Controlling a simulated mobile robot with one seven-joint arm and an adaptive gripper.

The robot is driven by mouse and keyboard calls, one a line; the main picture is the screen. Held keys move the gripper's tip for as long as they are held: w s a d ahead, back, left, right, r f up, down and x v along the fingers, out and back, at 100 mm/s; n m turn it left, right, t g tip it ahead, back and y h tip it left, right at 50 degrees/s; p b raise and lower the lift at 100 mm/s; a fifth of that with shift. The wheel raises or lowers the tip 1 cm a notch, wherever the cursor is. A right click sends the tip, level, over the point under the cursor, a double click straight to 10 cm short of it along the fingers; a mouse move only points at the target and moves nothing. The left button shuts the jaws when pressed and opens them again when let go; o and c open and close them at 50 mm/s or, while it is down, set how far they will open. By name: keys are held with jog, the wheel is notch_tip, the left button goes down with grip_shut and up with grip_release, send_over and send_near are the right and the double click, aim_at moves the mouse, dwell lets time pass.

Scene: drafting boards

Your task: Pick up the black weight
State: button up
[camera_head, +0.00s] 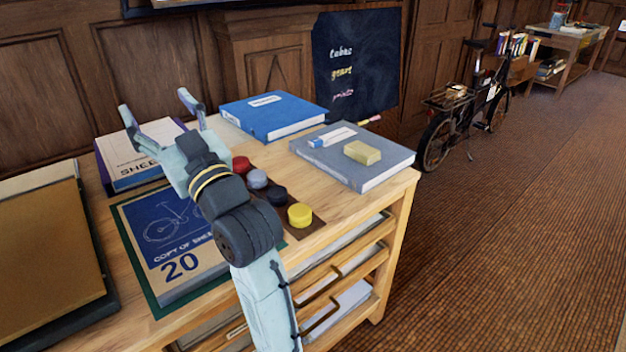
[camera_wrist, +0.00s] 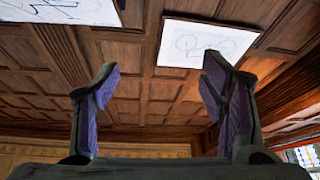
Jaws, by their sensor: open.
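The black weight (camera_head: 277,195) is a small dark disc in a row of round weights on a brown strip on the wooden cabinet top. It sits between the grey-blue weight (camera_head: 257,179) and the yellow weight (camera_head: 299,214). The red weight (camera_head: 241,165) is at the far end of the row. My gripper (camera_head: 153,100) is open and empty, raised above the cabinet to the left of the weights and pointing away from them. In the wrist view its two fingers (camera_wrist: 159,70) stand wide apart with nothing between them. The wrist view does not show the weights.
A grey book (camera_head: 343,172) with a yellow block (camera_head: 362,152) lies right of the row. A blue binder (camera_head: 272,116) lies behind. A "20" pad (camera_head: 175,265) and a white-covered book (camera_head: 130,170) lie left. A chalkboard (camera_head: 355,65) stands behind the cabinet.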

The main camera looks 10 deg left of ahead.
jog(key=w+d+f+m+h, duration=0.1)
jog(key=w+d+f+h, duration=0.35)
jog(key=w+f, duration=0.2)
jog(key=m+g+h+p, duration=0.2)
jog(key=g+h, duration=0.2)
send_near(278, 192)
jog(key=w+a, duration=0.2)
jog(key=shift+w+a+f+g, duration=0.2)
jog(key=shift+a+f+g, duration=0.1)
jog(key=shift+f, duration=0.05)
jog(key=shift+f+p+x, duration=0.15)
jog(key=shift+p+x, duration=0.35)
jog(key=shift+x, duration=1)
jog(key=shift+f+p+x, duration=0.1)
jog(key=shift+p+x, duration=0.4)
jog(key=shift+x, duration=0.95)
jog(key=shift+d, duration=0.1)
jog(key=shift+c, duration=0.3)
jog(key=shift+r, duration=0.1)
grip_shut()
